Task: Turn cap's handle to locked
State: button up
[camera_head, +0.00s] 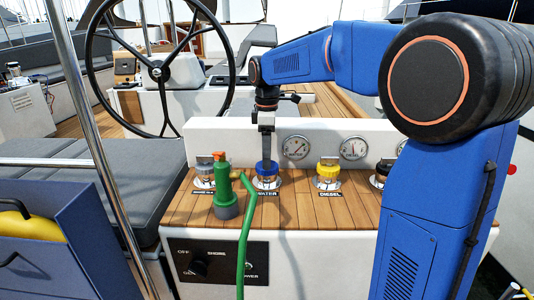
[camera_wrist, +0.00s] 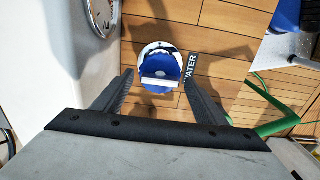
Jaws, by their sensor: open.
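The blue cap labelled WATER (camera_head: 266,170) sits on the wooden deck panel, below my gripper in the head view. In the wrist view the blue cap (camera_wrist: 160,69) shows from above with a pale bar handle (camera_wrist: 159,82) across it. My gripper (camera_head: 266,150) points down over the cap. In the wrist view my gripper (camera_wrist: 158,88) is open, with one finger on each side of the handle's line. No contact between the fingers and the handle can be seen. The lock markings are too small to read.
A green hose nozzle (camera_head: 225,190) stands left of the blue cap, its hose (camera_head: 246,225) running down in front. A yellow DIESEL cap (camera_head: 328,172) is to the right. Gauges (camera_head: 296,147) line the white wall behind. A steering wheel (camera_head: 160,66) stands further back.

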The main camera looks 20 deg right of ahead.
jog(key=c, duration=1.1)
jog(key=shift+o, duration=0.2)
jog(key=shift+m, duration=0.3)
jog(key=m, duration=0.3)
jog(key=shift+m, duration=0.3)
jog(key=m, duration=0.4)
jog(key=shift+m, duration=0.3)
jog(key=m, duration=0.4)
jog(key=shift+m, duration=2.5)
